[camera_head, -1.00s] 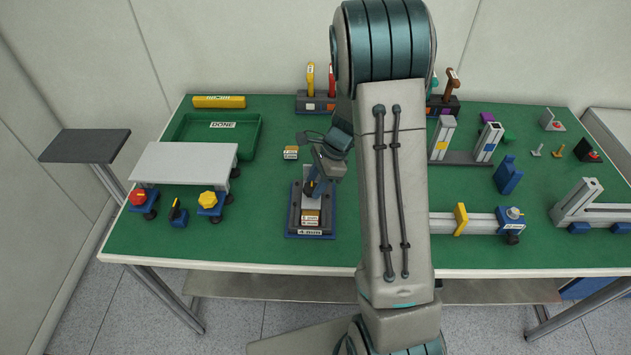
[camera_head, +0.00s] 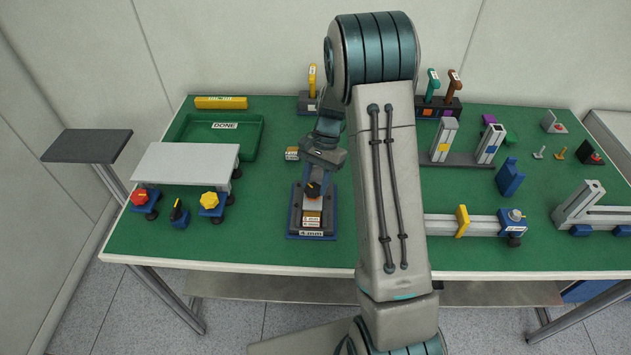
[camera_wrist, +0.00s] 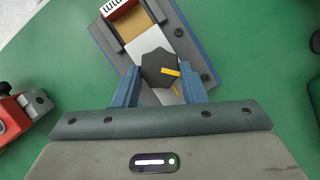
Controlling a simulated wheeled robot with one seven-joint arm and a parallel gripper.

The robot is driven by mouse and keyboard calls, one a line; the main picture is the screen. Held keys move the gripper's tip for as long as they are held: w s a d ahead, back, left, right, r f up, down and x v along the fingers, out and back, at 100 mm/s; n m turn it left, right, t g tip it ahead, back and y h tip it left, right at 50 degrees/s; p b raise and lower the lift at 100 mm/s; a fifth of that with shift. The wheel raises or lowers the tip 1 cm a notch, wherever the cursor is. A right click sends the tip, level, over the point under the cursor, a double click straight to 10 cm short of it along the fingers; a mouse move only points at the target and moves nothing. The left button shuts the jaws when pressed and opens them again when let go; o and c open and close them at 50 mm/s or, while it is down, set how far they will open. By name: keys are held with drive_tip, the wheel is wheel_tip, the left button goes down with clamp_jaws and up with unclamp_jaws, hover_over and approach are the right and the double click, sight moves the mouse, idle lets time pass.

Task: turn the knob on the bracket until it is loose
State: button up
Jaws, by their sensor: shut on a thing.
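The knob (camera_wrist: 160,68) is dark, with several flat sides and a yellow mark, in the wrist view. It sits on the bracket (camera_wrist: 205,62), a grey fixture on a blue-edged base. My gripper (camera_wrist: 160,78) has one blue finger on each side of the knob and is shut on it. In the head view the bracket (camera_head: 297,222) stands at the front middle of the table with a "4 mm" label. There my gripper (camera_head: 314,178) is over the dark knob (camera_head: 313,189), partly hiding its upper part.
Left of the bracket are a grey platform (camera_head: 185,162), red (camera_head: 139,197) and yellow (camera_head: 210,201) knobs, and a green DONE tray (camera_head: 256,135). A small labelled block (camera_head: 291,153) lies behind the bracket. A rail fixture (camera_head: 460,225) is to the right.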

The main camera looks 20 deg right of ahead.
drive_tip(key=n, duration=0.1)
drive_tip(key=n+h, duration=0.1)
drive_tip(key=n, duration=0.1)
drive_tip(key=shift+w+a+n+g, duration=0.2)
drive_tip(key=shift+n+g, duration=0.1)
drive_tip(key=shift+a+n+g+h, duration=0.15)
drive_tip(key=shift+n+h, duration=0.25)
drive_tip(key=shift+n, duration=0.45)
drive_tip(key=shift+n+g+h, duration=0.15)
drive_tip(key=shift+n+h, duration=0.25)
drive_tip(key=shift+n, duration=0.45)
drive_tip(key=o, duration=0.7)
drive_tip(key=shift+w+r, duration=0.1)
drive_tip(key=b+v, duration=0.1)
drive_tip(key=v, duration=1.2)
drive_tip(key=shift+w+r, duration=0.1)
drive_tip(key=shift+r, duration=0.15)
